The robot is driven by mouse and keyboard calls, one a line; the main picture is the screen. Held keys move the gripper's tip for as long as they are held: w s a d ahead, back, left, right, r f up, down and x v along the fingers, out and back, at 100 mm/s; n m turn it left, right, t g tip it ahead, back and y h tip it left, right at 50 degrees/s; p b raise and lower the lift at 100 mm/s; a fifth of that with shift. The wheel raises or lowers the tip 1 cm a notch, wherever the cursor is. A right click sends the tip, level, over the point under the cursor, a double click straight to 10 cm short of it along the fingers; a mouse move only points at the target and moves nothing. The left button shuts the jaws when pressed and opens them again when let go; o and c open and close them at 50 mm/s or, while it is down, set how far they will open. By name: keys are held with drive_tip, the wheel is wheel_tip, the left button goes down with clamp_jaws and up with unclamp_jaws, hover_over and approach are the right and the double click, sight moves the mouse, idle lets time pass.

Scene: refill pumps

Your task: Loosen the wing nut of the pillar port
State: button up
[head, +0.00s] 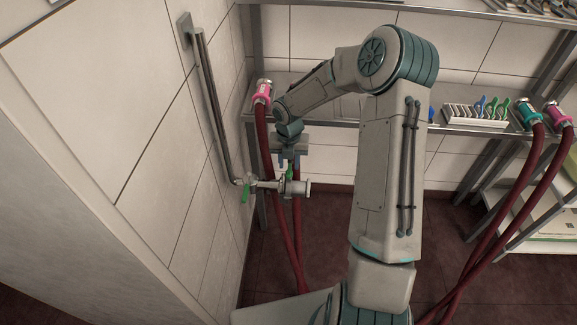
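The pillar port (296,187) is a short grey metal fitting with a flared right end, at the low end of a pipe along the left wall. A green lever (246,192) hangs at its left. A green piece (290,174), which looks like the wing nut, stands on top of the port. My gripper (289,164) points down from above, with its fingertips at or just over this green piece. The fingers are small and partly blend with it, so I cannot tell whether they touch it or how far they are open.
A metal shelf (330,119) runs behind the port. A pink-collared hose (263,91) hangs from it close behind my gripper. Teal-collared (527,114) and pink-collared (553,112) hoses hang at right, near a white rack (470,118) of blue and green pieces. The wall is close at left.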

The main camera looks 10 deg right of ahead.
sight(289, 170)
wheel_tip(289, 170, up, 11)
drive_tip(key=shift+r, duration=0.2)
drive_tip(key=shift+s+a, duration=0.1)
idle(0.4)
drive_tip(key=s+r+m+t, duration=0.1)
drive_tip(key=s+r+m, duration=0.3)
drive_tip(key=s+m, duration=0.5)
drive_tip(key=s+r+m+t, duration=0.1)
drive_tip(key=s+r+m, duration=0.3)
drive_tip(key=s+m, duration=0.5)
drive_tip(key=s+r+m, duration=0.4)
drive_tip(key=s+m, duration=0.6)
drive_tip(key=m, duration=0.4)
drive_tip(key=shift+r+t, duration=0.25)
drive_tip(key=shift+t, duration=0.15)
drive_tip(key=shift+o, duration=0.4)
drive_tip(key=shift+a, duration=0.1)
